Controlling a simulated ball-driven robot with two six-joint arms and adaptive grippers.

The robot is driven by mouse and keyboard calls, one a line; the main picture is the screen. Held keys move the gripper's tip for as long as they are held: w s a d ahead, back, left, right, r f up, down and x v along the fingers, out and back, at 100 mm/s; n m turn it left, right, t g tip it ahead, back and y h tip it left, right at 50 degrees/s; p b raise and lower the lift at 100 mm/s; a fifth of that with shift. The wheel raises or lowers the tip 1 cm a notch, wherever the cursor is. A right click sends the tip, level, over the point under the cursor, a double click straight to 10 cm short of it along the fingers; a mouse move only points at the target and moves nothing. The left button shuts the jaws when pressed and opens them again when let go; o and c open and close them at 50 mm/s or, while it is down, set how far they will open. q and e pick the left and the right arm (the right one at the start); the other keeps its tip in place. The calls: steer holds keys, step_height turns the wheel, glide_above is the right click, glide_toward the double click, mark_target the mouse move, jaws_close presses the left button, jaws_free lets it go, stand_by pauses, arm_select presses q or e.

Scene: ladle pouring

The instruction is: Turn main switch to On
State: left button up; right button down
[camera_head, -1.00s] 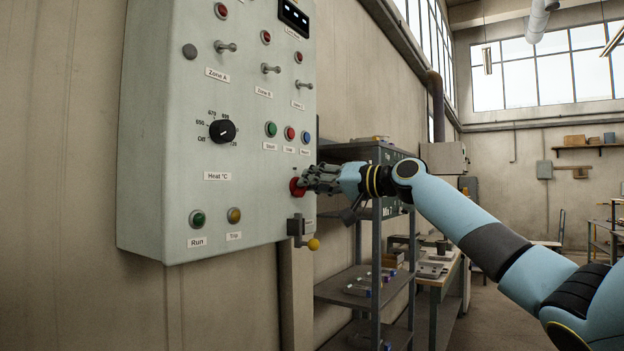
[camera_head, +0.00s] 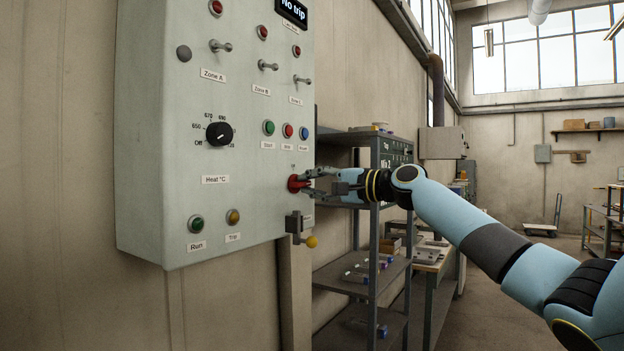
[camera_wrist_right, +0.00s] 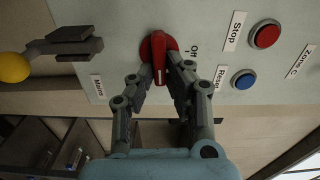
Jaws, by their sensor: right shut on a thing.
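The red main switch (camera_head: 294,183) is a rotary knob low on the right side of the grey control panel (camera_head: 150,140). My right gripper (camera_head: 308,181) reaches in from the right. In the wrist view its two fingers (camera_wrist_right: 159,78) are shut on the knob's handle, one on each side. The fingertips partly cover the knob. My left gripper is not in view.
The panel's display (camera_head: 293,10) reads "No trip". A lever with a yellow ball (camera_head: 311,241) sticks out just below the switch. Stop (camera_wrist_right: 265,34) and Reset (camera_wrist_right: 244,79) buttons sit close by. A metal shelf (camera_head: 345,285) stands behind my right arm.

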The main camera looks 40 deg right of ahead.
steer(key=shift+f+m, duration=0.1)
steer(key=shift+m, duration=0.2)
stand_by(0.4)
steer(key=c, duration=1.3)
jaws_free()
steer(key=shift+d, duration=0.1)
steer(key=shift+c, duration=0.2)
steer(key=shift+s, duration=0.15)
steer(key=v, duration=0.7)
steer(key=shift+s+d, duration=0.1)
steer(key=shift+s, duration=0.05)
